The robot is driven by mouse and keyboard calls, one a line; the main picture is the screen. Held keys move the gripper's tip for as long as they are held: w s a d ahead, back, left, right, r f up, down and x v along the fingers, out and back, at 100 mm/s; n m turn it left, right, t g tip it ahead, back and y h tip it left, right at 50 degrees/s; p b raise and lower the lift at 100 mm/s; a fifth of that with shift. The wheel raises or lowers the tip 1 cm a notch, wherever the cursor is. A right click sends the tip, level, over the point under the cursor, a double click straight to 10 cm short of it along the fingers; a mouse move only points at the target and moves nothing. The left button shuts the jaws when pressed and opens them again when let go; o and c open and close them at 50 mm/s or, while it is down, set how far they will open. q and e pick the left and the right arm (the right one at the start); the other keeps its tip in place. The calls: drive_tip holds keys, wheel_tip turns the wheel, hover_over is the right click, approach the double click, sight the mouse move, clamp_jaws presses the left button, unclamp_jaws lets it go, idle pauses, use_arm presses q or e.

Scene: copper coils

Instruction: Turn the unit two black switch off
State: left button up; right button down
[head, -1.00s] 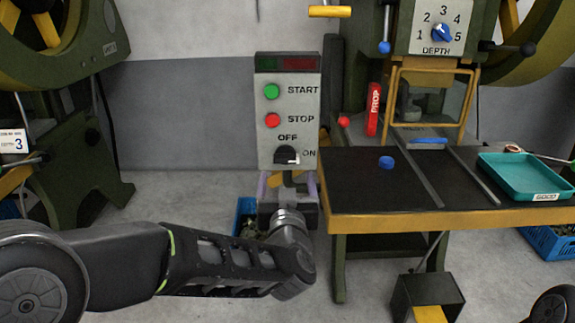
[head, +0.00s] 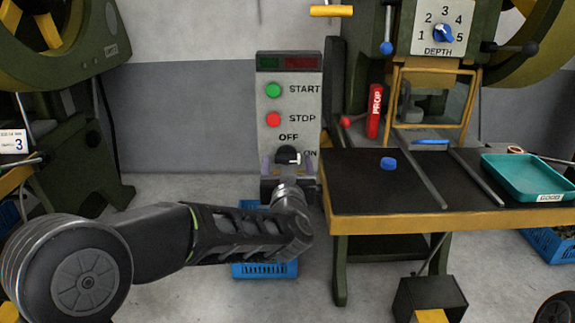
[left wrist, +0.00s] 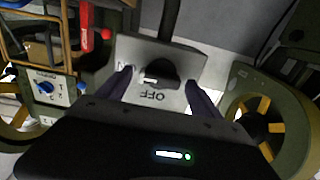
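The black switch (head: 288,154) is a round knob low on the grey control panel (head: 273,100), below the green START and red STOP buttons. Its white mark points toward ON, away from OFF; the knob also shows in the left wrist view (left wrist: 163,72). My left gripper (head: 288,164) is at the panel's lower end, just below the knob. In the left wrist view my left gripper (left wrist: 160,88) is open, with one dark finger on each side of the knob and gaps between. My right gripper is out of view.
The press table (head: 345,195) stands close on the right, holding a blue disc (head: 388,163) and a teal tray (head: 515,180). A red prop (head: 374,110) stands behind it. A blue crate (head: 264,269) is on the floor below the panel. Another green machine is at left.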

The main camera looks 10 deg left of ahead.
use_arm(q)
drive_tip(key=c, duration=1.2)
drive_tip(key=shift+n, duration=0.5)
drive_tip(key=n+b, duration=0.2)
drive_tip(key=shift+f+n, duration=0.1)
drive_tip(key=shift+n, duration=0.3)
drive_tip(key=n+b, duration=0.3)
drive_tip(key=n, duration=0.2)
drive_tip(key=n+b, duration=0.3)
drive_tip(key=n, duration=0.2)
drive_tip(key=shift+n, duration=0.4)
drive_tip(key=shift+n+b, duration=1.15)
drive_tip(key=shift+n, duration=0.55)
